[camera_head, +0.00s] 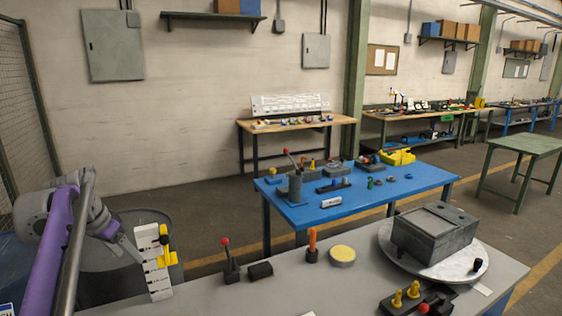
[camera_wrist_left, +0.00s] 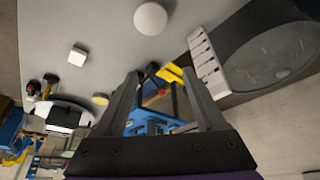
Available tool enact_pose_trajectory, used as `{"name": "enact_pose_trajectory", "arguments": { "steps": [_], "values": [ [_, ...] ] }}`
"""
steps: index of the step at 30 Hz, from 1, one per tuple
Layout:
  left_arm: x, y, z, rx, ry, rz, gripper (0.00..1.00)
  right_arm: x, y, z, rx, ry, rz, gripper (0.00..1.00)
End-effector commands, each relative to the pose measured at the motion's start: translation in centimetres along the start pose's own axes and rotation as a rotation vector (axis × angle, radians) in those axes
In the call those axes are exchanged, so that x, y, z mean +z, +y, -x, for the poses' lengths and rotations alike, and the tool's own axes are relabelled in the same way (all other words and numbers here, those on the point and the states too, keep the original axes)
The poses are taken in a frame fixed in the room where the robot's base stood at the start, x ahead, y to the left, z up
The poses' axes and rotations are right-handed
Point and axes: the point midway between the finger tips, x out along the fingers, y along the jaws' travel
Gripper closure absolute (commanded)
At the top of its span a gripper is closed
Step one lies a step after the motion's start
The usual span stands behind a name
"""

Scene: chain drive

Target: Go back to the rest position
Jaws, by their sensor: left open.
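My left arm is purple and grey and comes in from the left in the head view. The white board (camera_wrist_left: 206,66) shows to the right of the fingers there. My right gripper is in neither view.
The bench carries a red-knobbed lever (camera_head: 231,268), a black block (camera_head: 260,270), an orange-handled tool (camera_head: 312,246), a yellow disc (camera_head: 342,255) and a grey box (camera_head: 434,232) on a round plate (camera_head: 390,250). A blue table (camera_head: 410,184) with parts stands behind.

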Motion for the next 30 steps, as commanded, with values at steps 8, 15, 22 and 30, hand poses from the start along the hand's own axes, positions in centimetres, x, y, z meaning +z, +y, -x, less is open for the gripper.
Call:
{"name": "enact_pose_trajectory", "arguments": {
  "steps": [8, 15, 22, 30],
  "values": [
    [3.1, 8.6, -1.0, -0.047, 0.01, 0.067, 0.28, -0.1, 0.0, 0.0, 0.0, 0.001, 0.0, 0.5],
    [10.5, 17.9, -3.9, -0.096, 0.049, 0.15, 0.28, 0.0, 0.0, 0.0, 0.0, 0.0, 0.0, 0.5],
    [19.6, 24.7, -8.3, -0.126, 0.113, 0.224, 0.28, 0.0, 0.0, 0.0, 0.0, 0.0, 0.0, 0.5],
    [25.3, 27.6, -11.6, -0.134, 0.158, 0.271, 0.28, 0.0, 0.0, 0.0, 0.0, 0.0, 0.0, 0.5]
  ]
}}
